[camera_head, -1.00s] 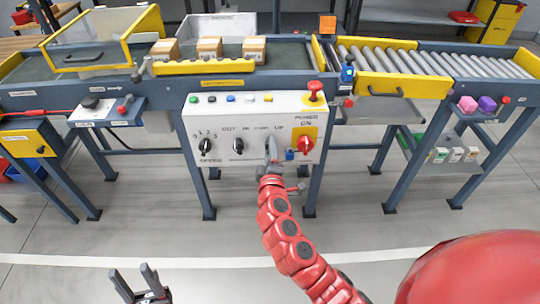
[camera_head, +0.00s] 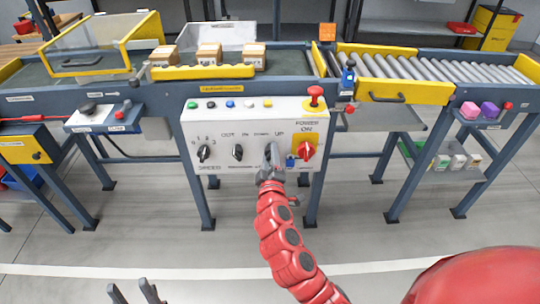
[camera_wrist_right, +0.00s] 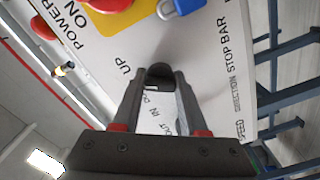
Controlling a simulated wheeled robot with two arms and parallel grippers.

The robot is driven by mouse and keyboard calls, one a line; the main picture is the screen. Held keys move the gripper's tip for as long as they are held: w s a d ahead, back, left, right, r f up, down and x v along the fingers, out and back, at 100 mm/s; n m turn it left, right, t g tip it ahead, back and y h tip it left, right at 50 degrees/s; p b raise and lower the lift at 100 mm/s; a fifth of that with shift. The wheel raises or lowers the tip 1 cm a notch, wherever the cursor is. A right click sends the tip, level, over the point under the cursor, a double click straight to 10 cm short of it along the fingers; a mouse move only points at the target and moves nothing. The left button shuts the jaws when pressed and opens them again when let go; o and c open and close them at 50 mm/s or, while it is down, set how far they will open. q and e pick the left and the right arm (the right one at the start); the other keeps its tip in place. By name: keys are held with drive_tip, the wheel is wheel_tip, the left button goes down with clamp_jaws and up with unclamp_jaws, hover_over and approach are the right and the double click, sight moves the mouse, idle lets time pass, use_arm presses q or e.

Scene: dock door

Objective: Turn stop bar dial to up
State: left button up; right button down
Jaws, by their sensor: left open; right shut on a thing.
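The grey control panel (camera_head: 200,125) stands in front of the conveyor. My right gripper (camera_head: 271,155) reaches up to it and is shut on the stop bar dial, below the DOWN and UP labels. In the right wrist view the black dial (camera_wrist_right: 159,74) sits between the fingertips, with UP printed beside it and STOP BAR on its other side. The fingers cover most of the dial, so I cannot tell its exact pointing. My left gripper (camera_head: 134,292) is open and empty at the bottom edge, away from the panel.
A red power knob (camera_head: 306,151) on a yellow plate and a blue padlock (camera_head: 291,161) are close to the right of my right gripper. The direction dial (camera_head: 237,152) and speed dial (camera_head: 203,153) are to its left. A red mushroom button (camera_head: 316,93) tops the panel.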

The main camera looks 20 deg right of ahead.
drive_tip(key=shift+c, duration=2.2)
unclamp_jaws()
drive_tip(key=shift+s, duration=0.1)
drive_tip(key=p+v, duration=0.2)
drive_tip(key=v, duration=1.5)
drive_tip(key=shift+s, duration=0.1)
